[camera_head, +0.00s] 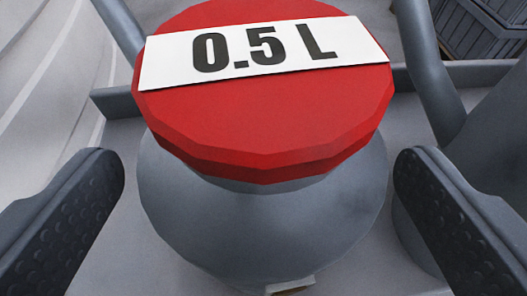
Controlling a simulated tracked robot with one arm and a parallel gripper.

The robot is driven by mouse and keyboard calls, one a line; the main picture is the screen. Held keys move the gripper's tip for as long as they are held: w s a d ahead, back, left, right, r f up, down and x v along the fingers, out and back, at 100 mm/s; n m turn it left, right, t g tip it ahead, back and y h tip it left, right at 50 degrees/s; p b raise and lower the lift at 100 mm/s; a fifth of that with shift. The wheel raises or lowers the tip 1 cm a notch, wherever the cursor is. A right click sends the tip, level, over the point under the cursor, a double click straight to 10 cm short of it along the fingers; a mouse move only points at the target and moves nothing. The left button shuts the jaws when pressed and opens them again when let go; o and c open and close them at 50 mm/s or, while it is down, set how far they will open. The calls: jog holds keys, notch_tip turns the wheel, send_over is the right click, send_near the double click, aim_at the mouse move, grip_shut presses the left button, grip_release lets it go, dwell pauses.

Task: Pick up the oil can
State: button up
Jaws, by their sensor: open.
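The oil can (262,225) is a grey rounded can with a large red lid (250,125). A white label (265,52) on the lid reads "0.5 L". The can fills the middle of the view, close to the camera. My gripper (258,170) is open, with one dark padded finger on the left of the can and one on the right. Gaps show between both fingers and the can's body. The can's bottom is out of view below, where a small pale piece (290,287) shows at the frame's edge.
The can stands in a grey tray or frame with a raised edge (485,73) behind it. Grey bars (428,65) rise at both sides. Another grey rounded body (410,235) is close on the right, partly behind the right finger. Dark slatted crates (485,30) are at the top right.

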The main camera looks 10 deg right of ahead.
jog(key=shift+x, duration=1.4)
jog(key=shift+f, duration=0.1)
jog(key=c, duration=1.3)
